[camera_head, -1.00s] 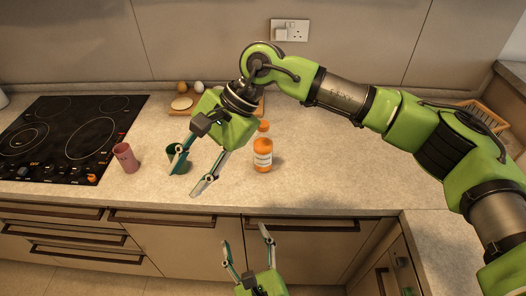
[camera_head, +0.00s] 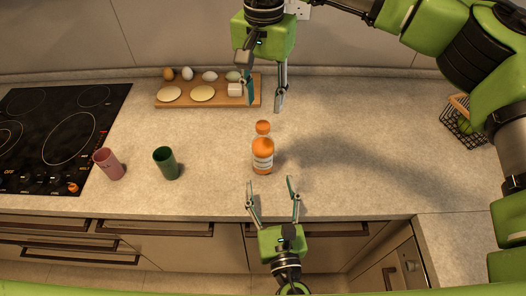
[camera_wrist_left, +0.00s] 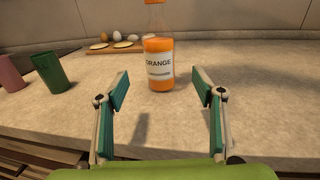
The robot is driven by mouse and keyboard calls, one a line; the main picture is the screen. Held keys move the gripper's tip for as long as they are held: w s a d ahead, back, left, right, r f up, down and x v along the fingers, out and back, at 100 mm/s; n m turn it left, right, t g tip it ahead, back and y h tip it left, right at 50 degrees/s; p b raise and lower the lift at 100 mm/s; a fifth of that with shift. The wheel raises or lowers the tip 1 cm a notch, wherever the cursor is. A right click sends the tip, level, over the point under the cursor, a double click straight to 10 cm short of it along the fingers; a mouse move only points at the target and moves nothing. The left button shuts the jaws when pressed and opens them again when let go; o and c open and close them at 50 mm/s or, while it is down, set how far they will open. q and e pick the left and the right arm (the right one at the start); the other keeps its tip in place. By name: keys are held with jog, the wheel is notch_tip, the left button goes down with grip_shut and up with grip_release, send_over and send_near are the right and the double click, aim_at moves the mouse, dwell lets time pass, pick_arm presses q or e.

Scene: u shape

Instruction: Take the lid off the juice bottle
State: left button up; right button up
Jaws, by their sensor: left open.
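The juice bottle (camera_head: 263,158) stands upright on the counter, filled with orange juice, with its orange lid (camera_head: 263,127) on top. In the left wrist view the bottle (camera_wrist_left: 158,68) stands ahead, between and beyond the fingertips; its top is cut off. My left gripper (camera_head: 272,187) is open and empty at the counter's front edge, just in front of the bottle and not touching it. My right gripper (camera_head: 264,101) is open and empty, pointing down. It appears above and behind the lid in the picture, apart from it.
A green cup (camera_head: 166,164) and a pink cup (camera_head: 109,164) stand left of the bottle, beside the black cooktop (camera_head: 60,135). A wooden board (camera_head: 205,103) with eggs and round slices lies behind. A wire basket (camera_head: 462,122) is at the right. The counter right of the bottle is clear.

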aim_at(265, 162)
pick_arm(q)
jog(key=w, duration=0.3)
jog(key=w+a, duration=0.1)
jog(key=w, duration=0.5)
jog(key=shift+a+f, duration=0.2)
jog(key=shift+a, duration=0.05)
pick_arm(e)
jog(key=shift+w+a+f, duration=0.15)
jog(key=shift+w+f, duration=0.15)
jog(key=shift+w, duration=0.3)
pick_arm(q)
jog(key=shift+w+a+r, duration=0.1)
jog(key=shift+w, duration=0.6)
pick_arm(e)
jog(key=shift+s+r, duration=0.1)
jog(key=shift+s, duration=0.15)
pick_arm(q)
jog(key=shift+w, duration=0.4)
pick_arm(e)
jog(key=shift+w, duration=0.2)
